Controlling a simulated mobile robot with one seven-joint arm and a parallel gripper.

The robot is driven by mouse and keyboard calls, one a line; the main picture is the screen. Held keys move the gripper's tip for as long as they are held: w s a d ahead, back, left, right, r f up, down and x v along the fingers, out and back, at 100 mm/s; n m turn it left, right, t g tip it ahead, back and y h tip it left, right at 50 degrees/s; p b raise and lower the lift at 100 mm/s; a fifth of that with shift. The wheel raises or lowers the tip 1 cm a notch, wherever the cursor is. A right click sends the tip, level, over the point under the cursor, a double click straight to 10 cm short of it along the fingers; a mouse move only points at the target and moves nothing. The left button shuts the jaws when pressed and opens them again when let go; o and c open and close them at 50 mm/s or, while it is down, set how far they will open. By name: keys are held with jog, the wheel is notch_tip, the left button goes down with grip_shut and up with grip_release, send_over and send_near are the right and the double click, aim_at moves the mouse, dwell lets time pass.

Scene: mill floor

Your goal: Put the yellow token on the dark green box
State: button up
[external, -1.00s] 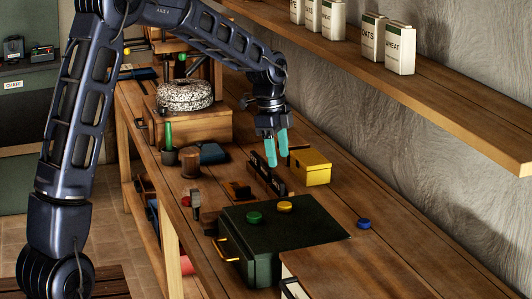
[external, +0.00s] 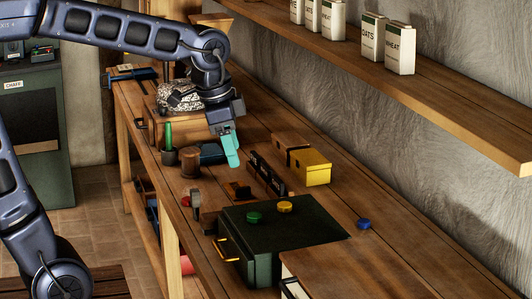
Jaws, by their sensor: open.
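The yellow token (external: 285,206) lies on top of the dark green box (external: 305,232), near its back edge. A green token (external: 255,217) lies on the same box top, to the left of the yellow one. My gripper (external: 232,150) is open, with teal fingers pointing down. It is above the bench behind the dark green box, well apart from both tokens. Nothing shows between its fingers.
A blue token (external: 364,224) lies on the bench right of the green box. A yellow box (external: 312,167), a dark rack (external: 266,176) and a wooden cylinder (external: 190,162) stand behind it. A shelf with several cartons (external: 400,48) runs along the wall.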

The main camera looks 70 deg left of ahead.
jog(key=s+d+f+n, duration=0.1)
jog(key=s+d, duration=0.2)
jog(key=s, duration=0.4)
jog(key=s+d+f+n+t, duration=0.1)
jog(key=s+d, duration=0.3)
jog(key=s, duration=0.4)
jog(key=shift+f+n+t, duration=0.15)
jog(key=shift+n+t, duration=0.15)
jog(key=shift+n, duration=0.4)
